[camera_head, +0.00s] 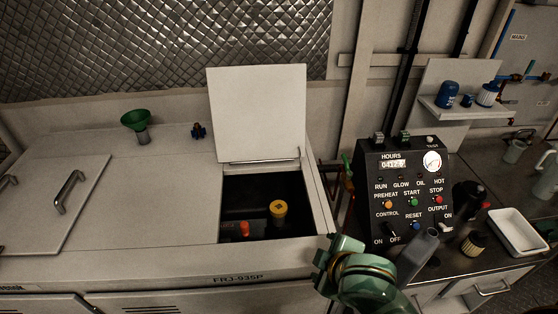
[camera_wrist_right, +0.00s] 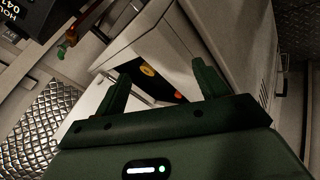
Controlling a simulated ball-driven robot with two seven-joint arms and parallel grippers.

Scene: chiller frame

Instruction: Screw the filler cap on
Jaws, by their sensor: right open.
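A yellow round cap (camera_head: 279,208) sits inside the dark open hatch; it also shows in the wrist view (camera_wrist_right: 147,71). I cannot tell whether it is seated or loose. A small dark blue knobbed part (camera_head: 198,131) is on the white housing top, near a green funnel (camera_head: 135,120) standing on a grey neck. I cannot tell which part is the filler cap. My right gripper (camera_wrist_right: 163,84) is open and empty, outside the hatch at its lower right in the head view, pointing toward the opening. My left gripper is out of view.
The hatch lid (camera_head: 258,110) stands open behind the opening. An orange-red part (camera_head: 244,230) is also inside. A black control panel (camera_head: 404,190) stands right of the housing. The bench beyond holds a white tray (camera_head: 518,232) and several containers. The housing top is mostly clear.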

